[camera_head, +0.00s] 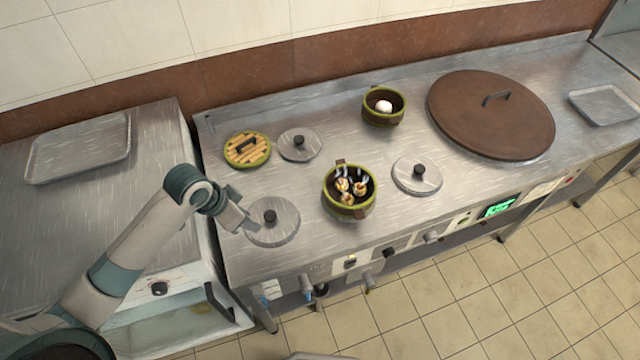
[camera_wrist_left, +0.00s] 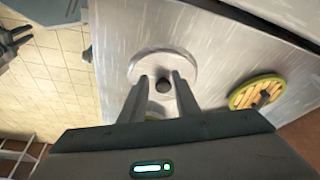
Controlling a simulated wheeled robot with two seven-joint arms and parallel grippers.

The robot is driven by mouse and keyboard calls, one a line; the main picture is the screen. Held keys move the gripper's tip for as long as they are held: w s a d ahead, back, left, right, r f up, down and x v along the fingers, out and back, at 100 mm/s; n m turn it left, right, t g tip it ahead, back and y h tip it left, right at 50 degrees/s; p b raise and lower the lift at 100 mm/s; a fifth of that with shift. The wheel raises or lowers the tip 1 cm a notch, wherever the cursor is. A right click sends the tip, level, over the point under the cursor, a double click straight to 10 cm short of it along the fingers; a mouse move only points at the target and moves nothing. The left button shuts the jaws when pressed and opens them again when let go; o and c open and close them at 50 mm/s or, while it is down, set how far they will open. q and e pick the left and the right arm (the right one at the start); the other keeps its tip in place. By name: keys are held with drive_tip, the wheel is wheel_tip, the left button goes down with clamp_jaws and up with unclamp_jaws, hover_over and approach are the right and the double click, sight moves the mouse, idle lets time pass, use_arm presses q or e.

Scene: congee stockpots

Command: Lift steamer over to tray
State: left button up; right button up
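A round green-rimmed steamer (camera_head: 349,207) with several dumplings in it stands near the middle of the steel counter, uncovered. A second green steamer (camera_head: 383,118) behind it holds a white round item. A green-rimmed slatted bamboo lid (camera_head: 262,158) lies at the counter's left, and also in the wrist view (camera_wrist_left: 243,97). My left gripper (camera_head: 243,226) is at a flat steel lid (camera_head: 287,232). In the wrist view its two fingers (camera_wrist_left: 159,78) are apart, with the lid's dark knob (camera_wrist_left: 163,87) showing between them. Contact cannot be told. My right gripper is not seen.
An empty metal tray (camera_head: 40,165) lies on the left side table; another tray (camera_head: 606,118) is at the far right. More steel lids (camera_head: 312,146) (camera_head: 427,185) and a large brown lid (camera_head: 470,120) cover other burners. A gap separates side table and counter.

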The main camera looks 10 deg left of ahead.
use_arm(q)
drive_tip(key=s+d, duration=0.1)
drive_tip(key=s, duration=0.2)
drive_tip(key=s+d+f+n, duration=0.1)
drive_tip(key=s, duration=0.2)
drive_tip(key=s+d+f+n, duration=0.1)
drive_tip(key=s, duration=0.2)
drive_tip(key=shift+s+d+f+t, duration=0.2)
drive_tip(key=shift+s+f+t, duration=0.05)
drive_tip(key=shift+s+t, duration=0.1)
drive_tip(key=s+a+f+n+y, duration=0.2)
drive_tip(key=s+f+n, duration=0.1)
drive_tip(key=s, duration=0.6)
drive_tip(key=s+a+f+n+g+b, duration=0.1)
drive_tip(key=s+f, duration=0.3)
drive_tip(key=f, duration=1.2)
drive_tip(key=s+a+f+g+b, duration=0.1)
drive_tip(key=s+f, duration=0.3)
drive_tip(key=f, duration=1.1)
drive_tip(key=s+a+f+b, duration=0.2)
drive_tip(key=s+f, duration=1.3)
drive_tip(key=shift+s+a+g+y, duration=0.3)
drive_tip(key=shift+s+g+y, duration=0.05)
drive_tip(key=shift+y, duration=0.05)
